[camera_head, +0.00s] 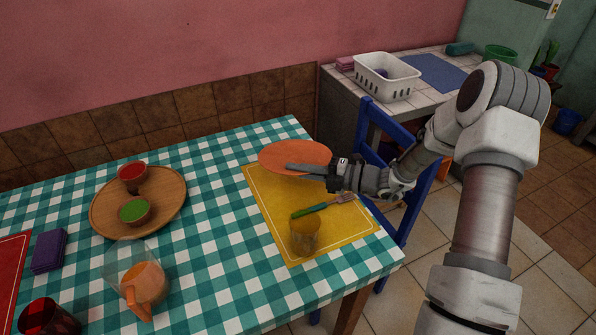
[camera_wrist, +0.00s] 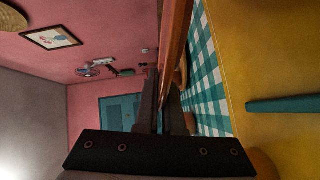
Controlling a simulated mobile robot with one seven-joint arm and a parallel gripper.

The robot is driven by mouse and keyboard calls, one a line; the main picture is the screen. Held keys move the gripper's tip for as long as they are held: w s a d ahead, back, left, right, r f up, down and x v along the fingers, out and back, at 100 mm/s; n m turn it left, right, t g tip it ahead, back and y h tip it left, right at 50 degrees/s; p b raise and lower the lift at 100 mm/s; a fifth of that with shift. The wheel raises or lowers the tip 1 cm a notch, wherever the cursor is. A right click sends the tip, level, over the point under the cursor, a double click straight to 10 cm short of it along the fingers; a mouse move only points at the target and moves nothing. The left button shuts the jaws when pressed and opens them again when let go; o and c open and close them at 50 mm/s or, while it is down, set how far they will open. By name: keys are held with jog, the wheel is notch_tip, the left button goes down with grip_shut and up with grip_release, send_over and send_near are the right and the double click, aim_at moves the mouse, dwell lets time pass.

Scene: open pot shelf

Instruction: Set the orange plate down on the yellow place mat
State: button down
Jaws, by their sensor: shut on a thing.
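The orange plate (camera_head: 290,154) is flat and round, held near level by its near right edge in the head view. My gripper (camera_head: 305,170) is shut on that edge. The plate shows edge-on between the fingers (camera_wrist: 165,105) in the wrist view, as an orange-brown strip (camera_wrist: 177,38). The yellow place mat (camera_head: 270,218) lies on the table, below and in front of the plate. I cannot tell the exact gap between plate and mat. The mat also fills the right of the wrist view (camera_wrist: 270,60).
On the mat are a yellowish cup (camera_head: 305,237) and a fork with a green-teal handle (camera_head: 315,209). A wooden tray (camera_head: 165,225) with two bowls and a pitcher (camera_head: 143,283) stand to the left. A blue chair (camera_head: 375,130) is behind my gripper.

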notch_tip(320, 180, down, 5)
jog(key=b, duration=0.5)
jog(key=shift+f, duration=1.15)
jog(key=shift+f, duration=0.45)
jog(key=c, duration=1)
grip_release()
jog(key=shift+o, duration=0.2)
jog(key=p+v, duration=0.2)
jog(key=v, duration=1.5)
jog(key=shift+d+f+p, duration=0.1)
jog(key=shift+d+p, duration=0.1)
jog(key=shift+p, duration=0.2)
